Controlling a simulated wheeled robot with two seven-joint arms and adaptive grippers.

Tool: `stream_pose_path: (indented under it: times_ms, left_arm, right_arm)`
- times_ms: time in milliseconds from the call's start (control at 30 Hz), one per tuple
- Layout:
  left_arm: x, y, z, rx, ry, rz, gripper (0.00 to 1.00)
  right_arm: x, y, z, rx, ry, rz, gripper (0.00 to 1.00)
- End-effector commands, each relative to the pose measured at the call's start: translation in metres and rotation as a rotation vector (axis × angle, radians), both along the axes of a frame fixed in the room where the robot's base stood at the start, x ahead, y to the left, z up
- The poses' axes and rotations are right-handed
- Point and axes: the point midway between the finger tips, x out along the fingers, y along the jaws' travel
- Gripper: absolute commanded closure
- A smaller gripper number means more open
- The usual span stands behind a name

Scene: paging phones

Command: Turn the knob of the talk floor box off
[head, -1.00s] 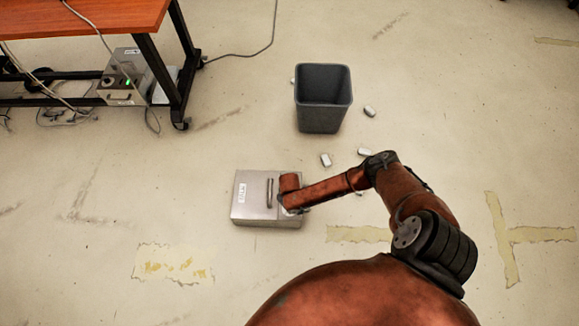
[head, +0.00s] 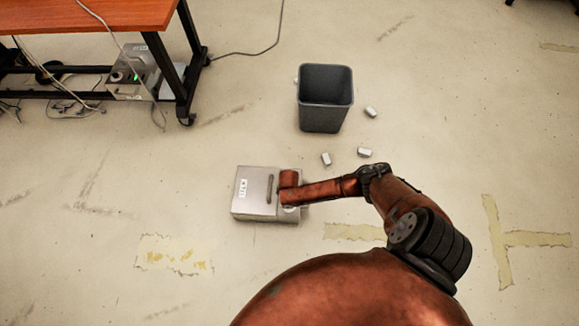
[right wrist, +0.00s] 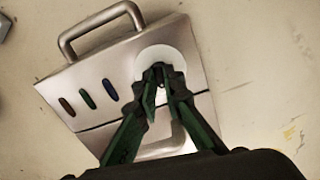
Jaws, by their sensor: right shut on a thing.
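The talk floor box (head: 252,208) is a metal box on the floor with a sideways label too small to read surely. In the right wrist view the box (right wrist: 100,68) shows a bar handle, several coloured slots and a white round dial plate (right wrist: 185,62). My right gripper (right wrist: 158,72) is over this plate with its fingertips close together, shut on the knob (right wrist: 158,67) at its middle. The fingers hide most of the knob, so its angle cannot be told. In the head view my right arm hides the fingertips. My left gripper is out of view.
A dark grey bin (head: 325,100) stands behind the box, with several small white blocks (head: 370,111) around it. A desk (head: 120,15) at the upper left has another metal box (head: 128,88) with a green light under it, among cables. Floor around the talk box is clear.

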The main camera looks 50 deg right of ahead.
Motion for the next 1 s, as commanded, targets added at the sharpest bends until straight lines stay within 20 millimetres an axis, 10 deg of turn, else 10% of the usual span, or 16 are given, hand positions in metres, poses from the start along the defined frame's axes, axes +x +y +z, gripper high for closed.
stream_pose_path:
  times_ms: [1000]
  left_arm:
    - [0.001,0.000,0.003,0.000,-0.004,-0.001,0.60]
  right_arm:
    - [-0.002,0.002,-0.001,0.004,0.003,0.841,1.00]
